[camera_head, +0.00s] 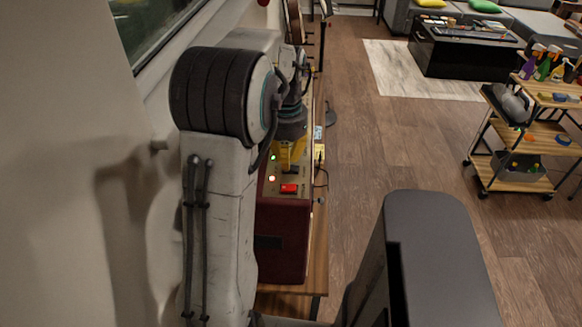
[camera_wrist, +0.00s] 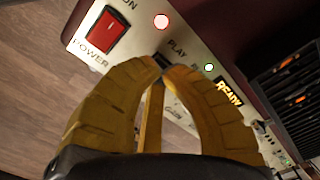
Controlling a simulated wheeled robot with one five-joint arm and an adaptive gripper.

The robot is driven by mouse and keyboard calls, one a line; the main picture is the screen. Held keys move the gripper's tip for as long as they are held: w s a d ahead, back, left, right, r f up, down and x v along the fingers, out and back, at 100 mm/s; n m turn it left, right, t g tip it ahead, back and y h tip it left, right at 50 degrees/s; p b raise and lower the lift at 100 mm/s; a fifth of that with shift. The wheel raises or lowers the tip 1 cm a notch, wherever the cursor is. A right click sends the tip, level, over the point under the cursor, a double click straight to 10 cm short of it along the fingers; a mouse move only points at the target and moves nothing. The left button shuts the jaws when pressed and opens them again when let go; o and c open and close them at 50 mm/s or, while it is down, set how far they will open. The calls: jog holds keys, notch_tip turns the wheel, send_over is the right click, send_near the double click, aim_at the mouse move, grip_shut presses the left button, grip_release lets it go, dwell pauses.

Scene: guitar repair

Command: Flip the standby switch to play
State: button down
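The amplifier (camera_head: 283,230) is a dark red box with a pale control panel on top. In the wrist view, the dark standby switch (camera_wrist: 164,59) is just below the word PLAY and mostly hidden by my fingertips. My gripper (camera_wrist: 163,70) has yellow fingers that bow outward and meet at the tips, right at that switch. I cannot tell whether they touch it. My gripper (camera_head: 289,168) also shows over the panel in the head view. The red power switch (camera_wrist: 107,33) is beside it, marked ON and POWER. A red lamp (camera_wrist: 161,21) and a green lamp (camera_wrist: 208,68) near READY are lit.
The amplifier stands on a wooden bench (camera_head: 318,270) along the left wall. A wheeled cart (camera_head: 520,175) with spray bottles stands at the right. A low black table (camera_head: 465,52) and sofa are at the back. The wooden floor between is clear.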

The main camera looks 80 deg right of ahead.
jog(key=shift+f+b, duration=0.5)
jog(key=shift+f, duration=0.25)
dwell(0.3)
jog(key=shift+r, duration=0.2)
jog(key=shift+r+p, duration=3.2)
jog(key=shift+r, duration=0.15)
